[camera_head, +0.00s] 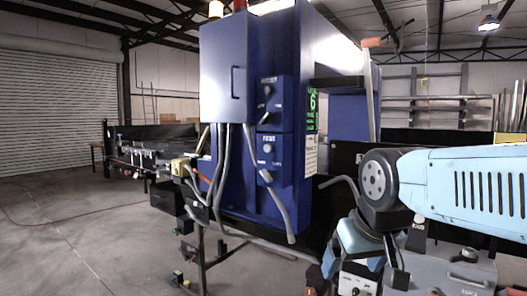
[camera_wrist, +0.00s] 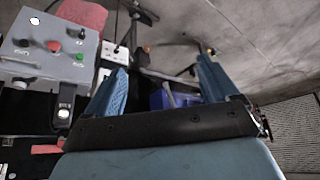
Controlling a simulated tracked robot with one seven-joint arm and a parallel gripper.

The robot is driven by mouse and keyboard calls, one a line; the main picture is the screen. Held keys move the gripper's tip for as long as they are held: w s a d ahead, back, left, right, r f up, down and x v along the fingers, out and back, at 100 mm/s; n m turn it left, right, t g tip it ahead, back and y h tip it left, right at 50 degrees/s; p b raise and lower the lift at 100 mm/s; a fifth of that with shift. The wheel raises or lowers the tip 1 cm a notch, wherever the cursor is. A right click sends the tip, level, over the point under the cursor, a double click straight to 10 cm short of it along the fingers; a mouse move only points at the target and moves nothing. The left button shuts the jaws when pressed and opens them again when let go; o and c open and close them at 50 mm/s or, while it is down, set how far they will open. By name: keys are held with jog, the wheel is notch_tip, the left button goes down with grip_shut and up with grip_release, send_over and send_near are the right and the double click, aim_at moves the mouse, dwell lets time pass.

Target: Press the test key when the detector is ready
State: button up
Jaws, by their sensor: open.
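The detector is a tall blue cabinet (camera_head: 225,95) in the middle of the head view. Its front carries two panels with switches and lettering too small to read. A green lit display (camera_head: 313,100) shows on its right side. In the wrist view my gripper (camera_wrist: 162,68) is open, its two blue fingers wide apart with nothing held between them. A grey control box (camera_wrist: 35,55) with red, green and black controls stands left of the fingers, apart from them. I cannot tell which control is the test key. My gripper's fingertips are not clear in the head view.
A conveyor (camera_head: 150,155) runs to the left. Grey equipment (camera_head: 465,275) stands under my arm at right. Cables hang before the cabinet. The concrete floor at left is largely clear.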

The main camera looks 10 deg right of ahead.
grip_shut()
dwell(0.8)
dwell(0.9)
